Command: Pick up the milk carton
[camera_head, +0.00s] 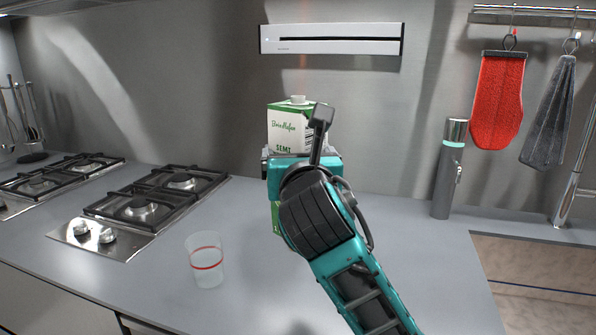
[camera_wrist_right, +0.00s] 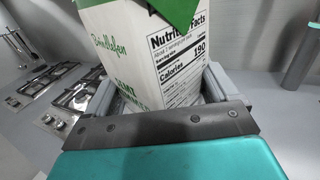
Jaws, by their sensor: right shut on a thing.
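The milk carton (camera_head: 288,126) is white and green with a white cap and stands upright in the head view, partly hidden behind my right arm. In the right wrist view the carton (camera_wrist_right: 128,55) fills the upper middle, with its nutrition label facing the camera. My right gripper (camera_wrist_right: 160,92) has one finger on each side of the carton and is shut on it. In the head view my right gripper (camera_head: 284,158) is mostly hidden by its own wrist. I cannot tell whether the carton's base touches the counter. My left gripper is not in view.
A clear cup with a red band (camera_head: 206,261) stands on the grey counter (camera_head: 240,305), left of my arm. Gas burners (camera_head: 146,206) are at the left. A grey cylinder (camera_head: 450,170) stands at the back right, near a sink (camera_head: 540,275). A red mitt (camera_head: 497,100) hangs above.

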